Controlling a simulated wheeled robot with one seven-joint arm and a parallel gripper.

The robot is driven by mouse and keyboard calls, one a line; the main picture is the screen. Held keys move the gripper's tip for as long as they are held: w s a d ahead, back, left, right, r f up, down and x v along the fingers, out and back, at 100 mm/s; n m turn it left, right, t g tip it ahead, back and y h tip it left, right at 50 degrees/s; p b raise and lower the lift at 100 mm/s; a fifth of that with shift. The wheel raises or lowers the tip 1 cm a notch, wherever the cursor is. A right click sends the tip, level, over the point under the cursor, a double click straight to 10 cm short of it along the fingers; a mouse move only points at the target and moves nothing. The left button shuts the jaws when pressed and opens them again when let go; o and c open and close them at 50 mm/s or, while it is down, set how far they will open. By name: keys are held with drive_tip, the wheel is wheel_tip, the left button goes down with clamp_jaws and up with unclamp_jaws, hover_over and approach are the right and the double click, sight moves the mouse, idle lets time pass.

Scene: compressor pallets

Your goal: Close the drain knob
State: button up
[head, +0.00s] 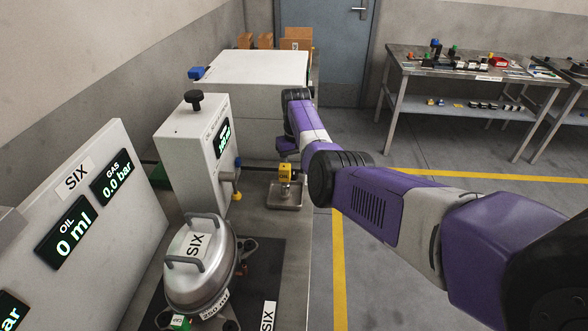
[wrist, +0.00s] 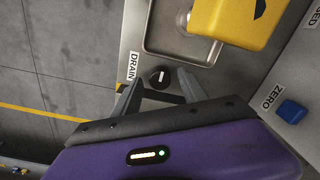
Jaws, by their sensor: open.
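The drain knob (wrist: 159,78) is a small round black knob with a light mark on its top. It sits on the grey metal surface next to a DRAIN label (wrist: 132,67) in the wrist view. My gripper (wrist: 158,82) is open, with one dark finger on each side of the knob in that view. I cannot tell whether either finger touches it. In the head view my arm reaches to the back of the bench; the fingers and the knob cannot be made out there.
A yellow oil container (head: 285,174) stands on a shallow metal tray (head: 285,201), close to the knob; the container also shows in the wrist view (wrist: 228,20). A blue ZERO button (wrist: 291,111) is at the right. A white cabinet (head: 188,160) and a silver SIX vessel (head: 198,270) stand nearby.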

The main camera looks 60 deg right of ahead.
clamp_jaws()
